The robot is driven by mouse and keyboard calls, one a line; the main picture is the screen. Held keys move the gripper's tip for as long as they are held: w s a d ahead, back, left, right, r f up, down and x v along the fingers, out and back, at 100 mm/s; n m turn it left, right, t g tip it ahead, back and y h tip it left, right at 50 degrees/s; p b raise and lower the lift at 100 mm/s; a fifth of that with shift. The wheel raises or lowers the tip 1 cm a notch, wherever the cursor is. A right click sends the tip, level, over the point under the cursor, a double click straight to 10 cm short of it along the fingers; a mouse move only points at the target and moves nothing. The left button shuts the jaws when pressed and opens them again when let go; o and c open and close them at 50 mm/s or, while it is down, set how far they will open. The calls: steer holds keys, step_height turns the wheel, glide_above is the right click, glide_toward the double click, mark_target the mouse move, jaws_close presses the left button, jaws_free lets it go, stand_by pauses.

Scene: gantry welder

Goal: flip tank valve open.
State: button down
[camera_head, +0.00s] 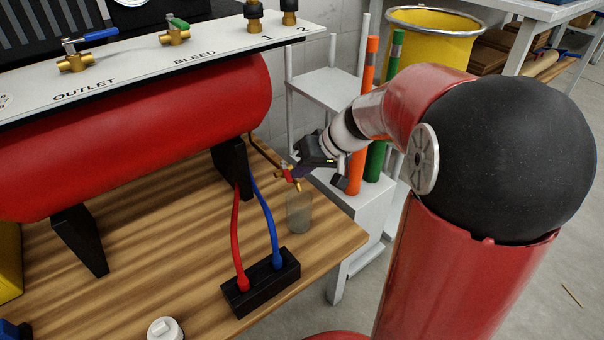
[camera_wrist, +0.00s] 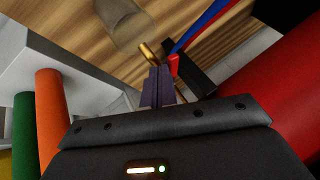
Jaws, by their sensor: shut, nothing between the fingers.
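A small brass valve with a red lever (camera_head: 289,174) hangs at the end of a thin pipe below the right end of the red tank (camera_head: 130,135). In the wrist view its brass end (camera_wrist: 147,51) and red part (camera_wrist: 173,65) show just beyond my fingertips. My gripper (camera_head: 300,172) is shut and empty, with its dark purple fingers right at the valve. The fingers (camera_wrist: 157,75) also show in the wrist view, close to the valve; I cannot tell whether they touch it. The fingers hide part of the valve.
A blue-handled valve (camera_head: 77,60) and a green-handled valve (camera_head: 175,32) sit on the panel above the tank. A clear jar (camera_head: 299,213) stands below my gripper. Red and blue hoses run into a black block (camera_head: 262,283). Orange (camera_head: 367,110) and green tubes stand behind my wrist.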

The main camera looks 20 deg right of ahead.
steer(key=a+m+t+h, duration=0.1)
steer(key=m, duration=0.1)
steer(key=s+a+m+t+h+b, duration=0.1)
steer(key=m, duration=0.1)
steer(key=shift+a+m, duration=0.25)
steer(key=shift+m, duration=0.05)
steer(key=shift+w+a+m+h+p, duration=0.2)
steer(key=shift+a+m+h+p, duration=0.25)
steer(key=shift+a+m+h, duration=0.6)
steer(key=shift+a+y, duration=0.15)
steer(key=shift+y, duration=0.2)
steer(key=shift+w+d+b, duration=0.3)
steer(key=shift+w+d, duration=0.1)
steer(key=shift+w, duration=0.25)
